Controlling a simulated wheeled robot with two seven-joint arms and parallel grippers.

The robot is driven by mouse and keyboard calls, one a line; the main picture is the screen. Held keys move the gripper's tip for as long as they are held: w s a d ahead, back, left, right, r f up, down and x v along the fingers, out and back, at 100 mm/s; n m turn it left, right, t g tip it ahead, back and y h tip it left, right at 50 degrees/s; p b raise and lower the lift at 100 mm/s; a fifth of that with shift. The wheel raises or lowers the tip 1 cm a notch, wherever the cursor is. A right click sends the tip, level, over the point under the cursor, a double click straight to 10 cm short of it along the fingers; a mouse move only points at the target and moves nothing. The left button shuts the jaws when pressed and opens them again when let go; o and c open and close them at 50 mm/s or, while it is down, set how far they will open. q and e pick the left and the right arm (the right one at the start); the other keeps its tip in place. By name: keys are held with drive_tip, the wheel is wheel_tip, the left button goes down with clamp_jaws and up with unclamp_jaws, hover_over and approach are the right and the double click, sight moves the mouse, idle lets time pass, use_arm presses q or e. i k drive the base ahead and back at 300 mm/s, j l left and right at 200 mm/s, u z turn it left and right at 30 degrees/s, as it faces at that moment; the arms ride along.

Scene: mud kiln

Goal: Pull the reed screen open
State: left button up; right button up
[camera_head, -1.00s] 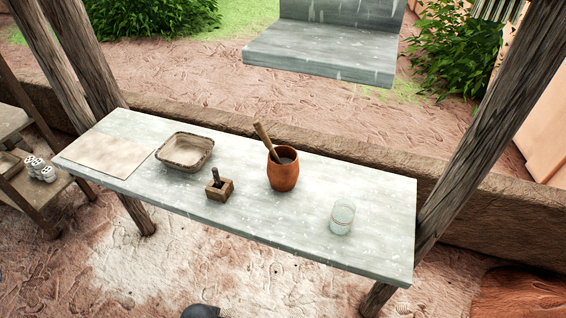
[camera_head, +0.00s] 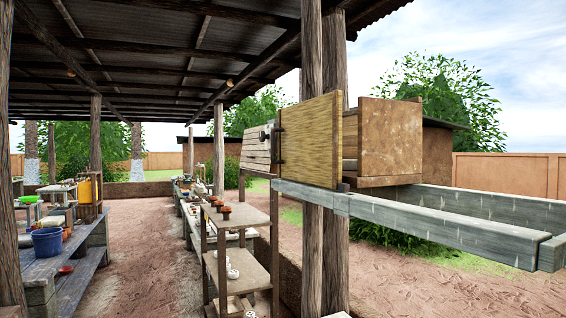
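The reed screen (camera_head: 312,141) is a yellowish, ribbed upright panel right of the middle of the head view. It stands at the front of a brown box-like cabinet (camera_head: 390,140). A dark vertical handle (camera_head: 280,146) is at its left edge. Part of the cabinet's interior shows to the right of the screen; the area behind the screen is hidden. Neither of my grippers is in view.
Wooden posts (camera_head: 334,285) stand below and beside the screen. A grey beam frame (camera_head: 430,222) extends right. A wooden shelf (camera_head: 240,263) with small pots stands left of the posts. A workbench (camera_head: 75,285) with a blue bucket (camera_head: 47,242) is far left. The dirt aisle (camera_head: 140,240) between is clear.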

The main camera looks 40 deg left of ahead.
sight(310, 132)
drive_tip(key=u, duration=1.05)
